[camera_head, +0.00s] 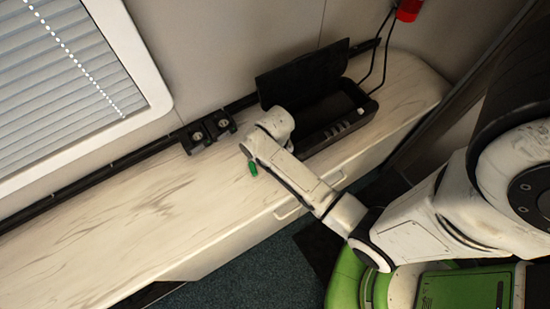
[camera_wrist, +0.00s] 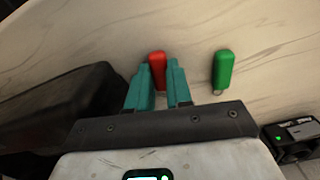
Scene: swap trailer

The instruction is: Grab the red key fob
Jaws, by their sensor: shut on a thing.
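The red key fob (camera_wrist: 157,68) is between the two teal fingers of my gripper (camera_wrist: 158,78) in the wrist view. The fingers are shut on it, and its red end sticks out past the fingertips. The pale marbled counter lies behind it. I cannot tell whether the fob still touches the counter. In the head view my arm hides the fob and the fingers.
A green key fob (camera_wrist: 222,70) lies on the counter (camera_head: 120,225) beside my gripper. An open black box (camera_head: 335,118) with its lid raised stands behind my arm. A black rail holder (camera_head: 207,131) sits along the wall. The counter's left part is clear.

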